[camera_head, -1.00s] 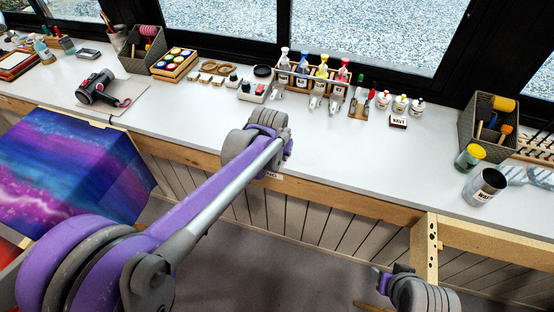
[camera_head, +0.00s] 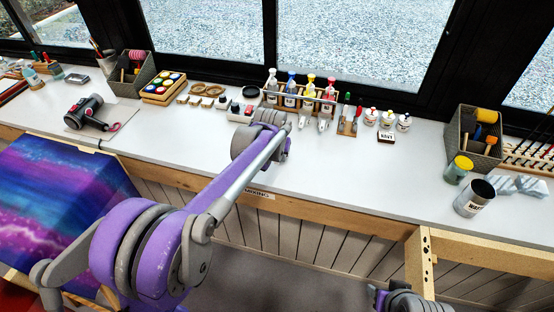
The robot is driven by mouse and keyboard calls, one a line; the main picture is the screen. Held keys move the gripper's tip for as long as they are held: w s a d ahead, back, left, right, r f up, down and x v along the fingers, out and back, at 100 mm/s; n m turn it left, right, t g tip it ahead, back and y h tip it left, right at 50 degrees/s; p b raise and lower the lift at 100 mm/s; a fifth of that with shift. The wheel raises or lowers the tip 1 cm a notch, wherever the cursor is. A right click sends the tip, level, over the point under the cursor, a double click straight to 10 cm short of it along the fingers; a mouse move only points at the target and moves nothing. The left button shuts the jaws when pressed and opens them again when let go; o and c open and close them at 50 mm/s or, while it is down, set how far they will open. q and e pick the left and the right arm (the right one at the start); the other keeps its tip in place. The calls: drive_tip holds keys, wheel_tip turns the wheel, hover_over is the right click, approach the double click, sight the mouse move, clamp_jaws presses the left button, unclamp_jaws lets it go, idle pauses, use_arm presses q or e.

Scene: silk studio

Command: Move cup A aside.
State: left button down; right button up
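A grey metal cup (camera_head: 475,197) with a dark inside and a pale label stands at the right of the white counter (camera_head: 330,180). I cannot read a letter A on it, so I cannot tell whether it is cup A. A yellow-lidded jar (camera_head: 458,169) stands just behind it to the left. One of my purple and grey arms comes in from the lower left and bends above the counter's front edge, well left of the cup. Part of my other arm shows at the bottom right, below the counter. No fingertips of either gripper show.
A grey caddy (camera_head: 460,131) with rollers and brushes stands behind the jar. Pale folded pieces (camera_head: 518,186) lie right of the cup. Bottles in a wooden rack (camera_head: 296,100) and small pots stand along the back. The counter front left of the cup is clear.

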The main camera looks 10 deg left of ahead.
use_arm(q)
drive_tip(key=shift+w+f+b, duration=0.15)
drive_tip(key=shift+f+b, duration=0.2)
drive_tip(key=shift+f, duration=0.25)
idle(0.5)
drive_tip(key=c, duration=0.7)
unclamp_jaws()
drive_tip(key=shift+c, duration=0.2)
drive_tip(key=shift+r, duration=0.1)
drive_tip(key=v, duration=1.1)
drive_tip(key=s+a+f+p, duration=0.1)
drive_tip(key=s+f, duration=0.3)
drive_tip(key=s, duration=1.1)
drive_tip(key=s+a+f+t+p, duration=0.1)
drive_tip(key=s+f, duration=0.3)
drive_tip(key=s, duration=1.1)
drive_tip(key=shift+a, duration=0.55)
